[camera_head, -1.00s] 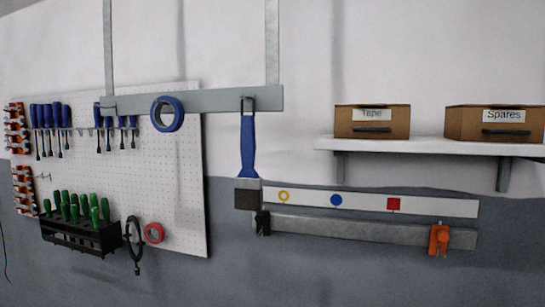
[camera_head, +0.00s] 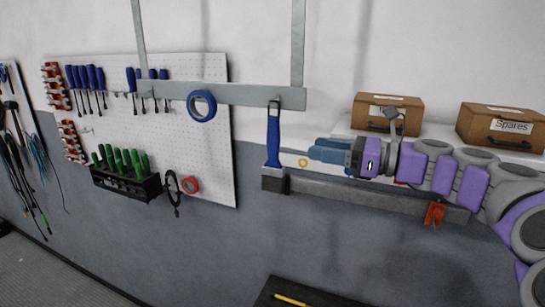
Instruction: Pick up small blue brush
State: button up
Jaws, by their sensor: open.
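The small blue brush (camera_head: 273,138) hangs upright from a hook on the grey metal rail (camera_head: 245,94), its dark bristle block pointing down. My gripper (camera_head: 313,149) comes in from the right, with its blue-grey fingers pointing left toward the brush handle. It is open and empty. A small gap shows in the picture between the fingertips and the handle; the depth between them is hard to tell. My arm hides part of the white strip with coloured marks behind it.
A blue tape roll (camera_head: 201,106) hangs left of the brush. A lower grey bar (camera_head: 380,193) with an orange clamp (camera_head: 434,213) runs below my gripper. A shelf holds a Tape box (camera_head: 388,112) and a Spares box (camera_head: 500,127). A pegboard (camera_head: 215,150) with tools is left.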

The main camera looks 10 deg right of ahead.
aim_at(273, 141)
jog(key=x, duration=0.6)
jog(key=shift+w+d+f+p, duration=0.15)
jog(key=shift+w+p, duration=0.2)
jog(key=shift+w, duration=0.15)
jog(key=x, duration=0.4)
jog(key=p+x, duration=0.1)
jog(key=x, duration=0.2)
jog(key=shift+w+d+f, duration=0.1)
jog(key=shift+w+f, duration=0.2)
jog(key=shift+s+d, duration=0.1)
jog(key=shift+d, duration=0.4)
jog(key=shift+c, duration=1.4)
jog(key=shift+a, duration=1.25)
grip_shut()
